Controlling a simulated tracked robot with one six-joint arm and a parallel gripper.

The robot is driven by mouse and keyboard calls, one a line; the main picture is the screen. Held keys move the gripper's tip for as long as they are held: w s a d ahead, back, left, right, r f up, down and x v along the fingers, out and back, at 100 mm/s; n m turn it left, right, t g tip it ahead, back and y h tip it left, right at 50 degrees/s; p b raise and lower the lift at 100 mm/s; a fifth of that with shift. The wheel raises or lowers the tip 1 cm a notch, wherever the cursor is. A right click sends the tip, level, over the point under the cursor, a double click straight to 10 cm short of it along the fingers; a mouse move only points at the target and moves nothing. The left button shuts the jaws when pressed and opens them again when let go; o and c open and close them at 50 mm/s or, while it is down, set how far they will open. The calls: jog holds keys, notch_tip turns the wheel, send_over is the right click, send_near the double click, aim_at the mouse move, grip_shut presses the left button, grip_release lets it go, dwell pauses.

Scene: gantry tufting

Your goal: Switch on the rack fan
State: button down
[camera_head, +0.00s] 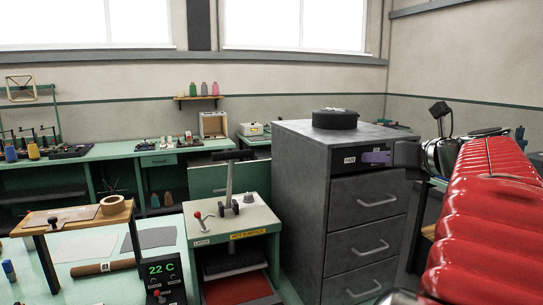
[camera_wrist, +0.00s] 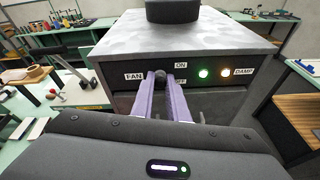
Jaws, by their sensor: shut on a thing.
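The grey rack cabinet (camera_head: 300,160) has a dark control strip along its top front edge. In the wrist view the strip carries a FAN label (camera_wrist: 133,76), an ON label (camera_wrist: 181,65) and a partly hidden OFF label (camera_wrist: 180,81). A small dark fan switch (camera_wrist: 160,73) sits between the tips of my purple fingers. My gripper (camera_wrist: 165,80) is shut on it; it also shows in the head view (camera_head: 376,157). The switch's exact position is hard to tell. A green lamp (camera_wrist: 203,73) glows right of the switch.
A pale lamp (camera_wrist: 226,72) sits by a DAMP label (camera_wrist: 243,71). A round black unit (camera_head: 335,118) stands on the cabinet top. Drawers with handles (camera_head: 378,199) lie below the strip. A green lever stand (camera_head: 235,222) is close on the left.

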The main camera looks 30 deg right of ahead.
dwell(0.3)
jog(key=c, duration=1.9)
grip_release()
jog(key=shift+o, duration=0.2)
jog(key=v, duration=1.3)
jog(key=shift+s, duration=0.35)
jog(key=shift+a, duration=0.15)
